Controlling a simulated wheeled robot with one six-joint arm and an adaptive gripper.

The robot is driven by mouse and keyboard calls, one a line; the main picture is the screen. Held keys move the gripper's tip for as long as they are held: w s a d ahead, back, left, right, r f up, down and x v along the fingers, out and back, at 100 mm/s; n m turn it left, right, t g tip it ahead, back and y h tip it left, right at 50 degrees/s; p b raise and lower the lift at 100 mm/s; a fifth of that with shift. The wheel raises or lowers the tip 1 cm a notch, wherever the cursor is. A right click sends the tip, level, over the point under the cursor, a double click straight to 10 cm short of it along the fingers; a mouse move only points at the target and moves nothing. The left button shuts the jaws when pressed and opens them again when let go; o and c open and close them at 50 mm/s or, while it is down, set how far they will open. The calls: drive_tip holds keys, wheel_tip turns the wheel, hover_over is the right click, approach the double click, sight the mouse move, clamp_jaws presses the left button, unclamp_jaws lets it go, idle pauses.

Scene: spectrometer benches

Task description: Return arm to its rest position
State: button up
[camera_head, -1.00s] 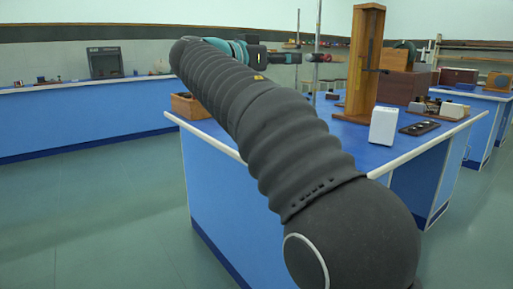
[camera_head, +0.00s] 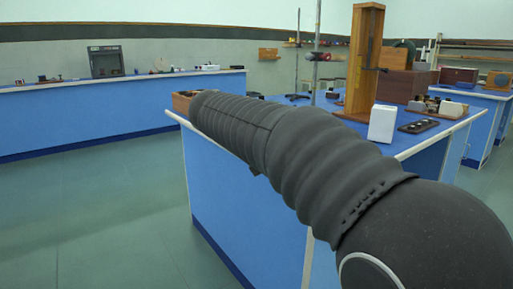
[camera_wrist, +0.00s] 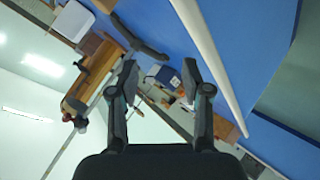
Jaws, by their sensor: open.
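My arm crosses the head view from the lower right to the left of the middle, over the near bench (camera_head: 250,220). Its far end and my gripper are hidden there. In the wrist view my gripper (camera_wrist: 159,78) is open, its two fingers well apart with nothing between them. The wrist view is tilted, with the ceiling at lower left and a blue bench top with its pale edge at upper right.
On the near bench are a wooden stand (camera_head: 364,60), a white box (camera_head: 382,123), a dark strip (camera_head: 418,126) and a metal rod stand (camera_head: 298,60). A wooden box (camera_head: 181,102) sits by the left corner. Another bench (camera_head: 80,115) runs along the wall. Floor at left is clear.

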drive_tip(key=s+d+f+g+y, duration=0.1)
drive_tip(key=s+d+f, duration=0.3)
drive_tip(key=s, duration=0.7)
drive_tip(key=s+d+f+m+g+y, duration=0.1)
drive_tip(key=s+d+f+y, duration=0.2)
drive_tip(key=s+f, duration=0.6)
drive_tip(key=s+d+f+m+g+y, duration=0.1)
drive_tip(key=s+d+f, duration=0.5)
drive_tip(key=s, duration=0.7)
drive_tip(key=shift+s+d+f+y, duration=0.15)
drive_tip(key=shift+s+f+y, duration=0.2)
drive_tip(key=shift+y, duration=0.55)
drive_tip(key=shift+r, duration=0.1)
